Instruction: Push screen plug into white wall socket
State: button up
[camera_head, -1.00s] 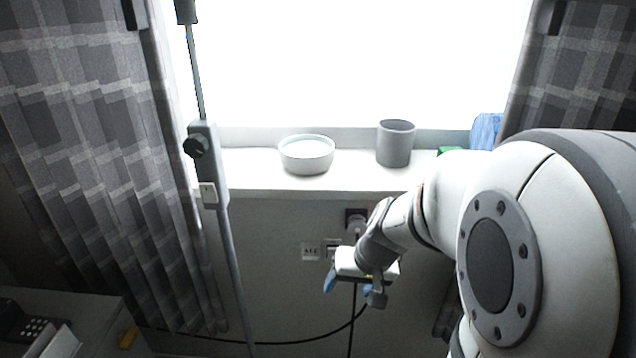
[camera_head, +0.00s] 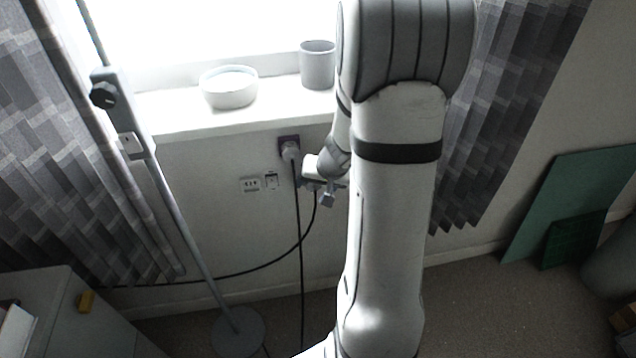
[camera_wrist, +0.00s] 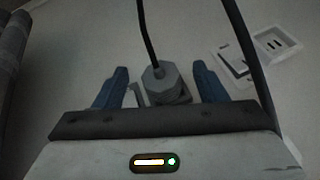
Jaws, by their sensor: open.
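A grey, faceted plug (camera_wrist: 165,83) on a black cable sits between the two blue fingers of my gripper (camera_wrist: 160,67) in the wrist view. The fingers are open, with a gap on each side of the plug. In the head view my gripper (camera_head: 322,190) is close to the wall, right of the white wall socket (camera_head: 250,184). That socket also shows at the upper right of the wrist view (camera_wrist: 275,43), apart from the plug. The plug's front is hidden, so I cannot tell whether it sits in anything.
A second plug (camera_head: 290,151) sits in a dark purple socket above the white ones, its cable hanging down. A white-framed socket (camera_head: 271,181) is beside the white one. A bowl (camera_head: 229,87) and grey cup (camera_head: 317,65) stand on the sill. A stand pole (camera_head: 185,240) rises left.

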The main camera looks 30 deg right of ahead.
jog(key=shift+c, duration=0.4)
jog(key=c, duration=1.1)
jog(key=shift+f, duration=0.1)
jog(key=shift+s+a+b, duration=0.2)
jog(key=shift+s+b, duration=0.1)
jog(key=shift+s, duration=0.35)
jog(key=shift+s+a+b, duration=0.2)
jog(key=shift+s+b, duration=0.1)
jog(key=shift+s, duration=0.3)
